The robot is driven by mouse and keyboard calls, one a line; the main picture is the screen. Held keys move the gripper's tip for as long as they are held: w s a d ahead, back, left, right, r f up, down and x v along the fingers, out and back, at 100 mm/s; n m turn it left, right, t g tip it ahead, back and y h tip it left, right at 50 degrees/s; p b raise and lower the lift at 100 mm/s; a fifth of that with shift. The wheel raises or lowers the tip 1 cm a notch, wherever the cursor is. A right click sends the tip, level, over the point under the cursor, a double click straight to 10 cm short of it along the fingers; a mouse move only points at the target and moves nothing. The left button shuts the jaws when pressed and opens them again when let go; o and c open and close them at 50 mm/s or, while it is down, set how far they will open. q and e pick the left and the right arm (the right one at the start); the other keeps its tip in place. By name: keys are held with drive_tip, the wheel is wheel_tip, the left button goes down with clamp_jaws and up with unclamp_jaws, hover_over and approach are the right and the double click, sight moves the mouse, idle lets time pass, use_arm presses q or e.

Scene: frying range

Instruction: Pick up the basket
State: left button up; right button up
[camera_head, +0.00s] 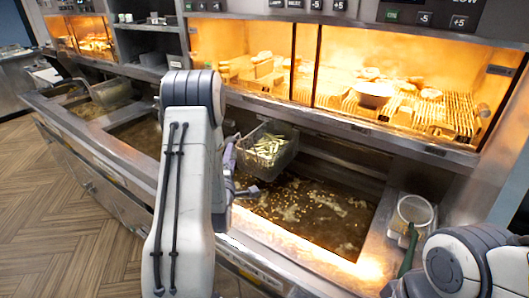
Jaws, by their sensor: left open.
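A wire basket (284,157) with pale fries (268,147) in it sits at the back left edge of the right-hand fryer vat (310,215), above the bubbling oil. My left arm comes up in front of it. My left gripper (238,187) is open, low at the basket's left side, and mostly hidden behind my own arm. The basket's handle is hidden, and I cannot tell whether the gripper touches it. My right arm shows at the lower right, but its gripper is out of view.
A second basket (111,93) is at the left vat. A heated cabinet with food and a bowl (374,94) stands behind. A round strainer (415,210) with a green handle lies right of the vat. Free floor (60,220) is at the left.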

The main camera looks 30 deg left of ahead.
use_arm(q)
drive_tip(key=p+x, duration=0.4)
drive_tip(key=x, duration=0.3)
drive_tip(key=shift+w+a, duration=0.15)
drive_tip(key=shift+a, duration=0.15)
clamp_jaws()
idle(1.1)
